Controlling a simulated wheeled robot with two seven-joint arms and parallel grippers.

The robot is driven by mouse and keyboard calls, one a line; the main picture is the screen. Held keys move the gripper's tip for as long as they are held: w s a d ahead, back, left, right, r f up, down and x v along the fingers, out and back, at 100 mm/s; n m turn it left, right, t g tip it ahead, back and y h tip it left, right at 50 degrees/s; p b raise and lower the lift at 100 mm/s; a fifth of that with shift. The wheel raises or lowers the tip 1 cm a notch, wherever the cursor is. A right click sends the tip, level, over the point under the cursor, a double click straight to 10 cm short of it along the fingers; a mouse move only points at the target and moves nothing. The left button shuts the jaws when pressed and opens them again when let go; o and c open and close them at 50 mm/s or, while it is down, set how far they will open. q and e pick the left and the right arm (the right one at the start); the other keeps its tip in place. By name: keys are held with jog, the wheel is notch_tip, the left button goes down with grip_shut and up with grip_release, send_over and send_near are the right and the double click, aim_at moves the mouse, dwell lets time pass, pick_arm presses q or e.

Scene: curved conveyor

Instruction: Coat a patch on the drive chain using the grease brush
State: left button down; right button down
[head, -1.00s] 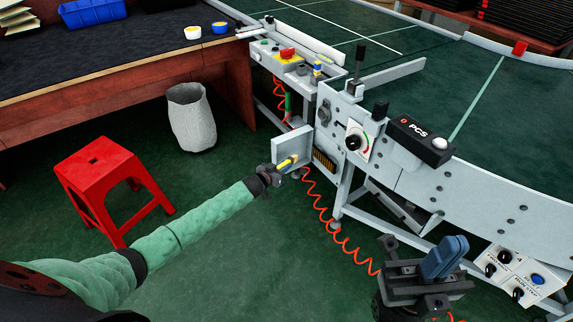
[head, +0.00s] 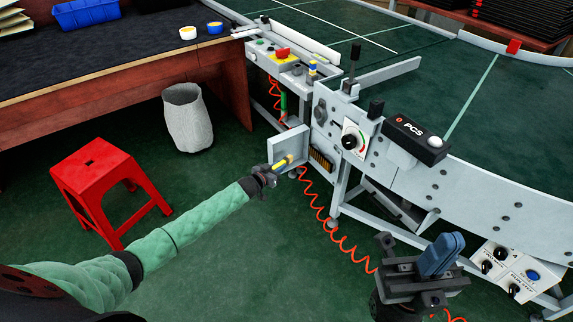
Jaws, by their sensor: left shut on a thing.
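My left gripper (head: 273,173) is shut on a yellow-handled brush (head: 284,162), taken to be the grease brush. The brush points up and right toward the conveyor's side. The drive chain (head: 321,159) seems to be the brownish ribbed strip low on the conveyor frame, beside an open light-grey cover plate (head: 288,148). The brush tip is near that plate; I cannot tell whether it touches anything. My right gripper (head: 440,262) is at the lower right, with a blue block-like thing (head: 442,255) between its fingers; its grip is hard to make out.
The curved conveyor (head: 470,190) fills the right side, with a PCS box (head: 416,138) and dial panel (head: 353,139). An orange coiled cable (head: 340,243) hangs below. A red stool (head: 92,178) and grey bin (head: 187,118) stand left. Open green floor lies between.

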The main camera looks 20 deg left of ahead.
pick_arm(q)
jog(key=w+d+b, duration=0.2)
jog(key=w+d, duration=0.2)
jog(key=w, duration=0.1)
jog(key=shift+w+d, duration=0.3)
jog(key=shift+w, duration=0.05)
jog(key=shift+w+d+b, duration=0.35)
jog(key=shift+w+d, duration=0.1)
jog(key=shift+w, duration=0.15)
dwell(1.1)
jog(key=shift+s, duration=0.1)
jog(key=s+d+p, duration=0.7)
jog(key=s+d, duration=0.1)
jog(key=d, duration=0.3)
jog(key=shift+s+d, duration=0.2)
jog(key=shift+s, duration=0.2)
dwell(1.3)
jog(key=w+a+b, duration=0.3)
jog(key=w+a, duration=0.4)
jog(key=a, duration=0.1)
jog(key=shift+a, duration=0.35)
dwell(1.1)
